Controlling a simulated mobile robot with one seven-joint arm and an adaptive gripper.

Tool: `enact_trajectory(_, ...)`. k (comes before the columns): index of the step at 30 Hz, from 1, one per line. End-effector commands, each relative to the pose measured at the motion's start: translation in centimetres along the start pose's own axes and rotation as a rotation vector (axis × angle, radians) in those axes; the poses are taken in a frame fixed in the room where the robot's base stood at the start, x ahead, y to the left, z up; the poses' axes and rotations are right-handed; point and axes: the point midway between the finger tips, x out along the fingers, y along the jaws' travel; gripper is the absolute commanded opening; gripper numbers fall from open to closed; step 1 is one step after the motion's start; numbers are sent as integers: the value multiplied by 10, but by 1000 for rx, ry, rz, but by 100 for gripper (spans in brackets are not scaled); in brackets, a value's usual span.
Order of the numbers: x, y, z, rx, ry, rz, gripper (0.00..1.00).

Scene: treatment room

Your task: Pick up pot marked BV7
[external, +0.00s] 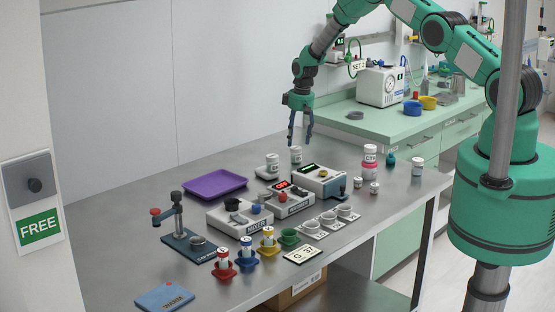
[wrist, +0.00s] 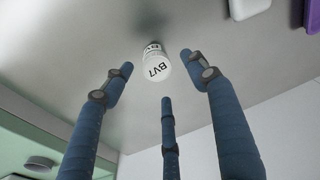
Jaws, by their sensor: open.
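The pot marked BV7 (wrist: 158,70) is white, with dark lettering, and stands on the steel table. In the wrist view it shows between and beyond the tips of my three open fingers, apart from them. My gripper (external: 300,138) is open and empty, pointing down above the back of the table; its fingers also show in the wrist view (wrist: 160,78).
A purple tray (external: 212,183) lies left of the pots. The mixer (external: 240,217), a unit reading OFF (external: 291,200) and another display unit (external: 320,181) stand in front of them. A red-banded white bottle (external: 370,161) and small pots stand right. A green bench (external: 400,120) lies behind.

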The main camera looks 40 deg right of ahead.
Motion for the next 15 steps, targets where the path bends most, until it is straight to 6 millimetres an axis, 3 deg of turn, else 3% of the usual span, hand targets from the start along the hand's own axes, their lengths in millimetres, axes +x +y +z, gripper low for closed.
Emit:
enact_trajectory(8,3,0,0,0,-1,0,58)
enact_trajectory(15,18,2,2,0,-2,-1,58)
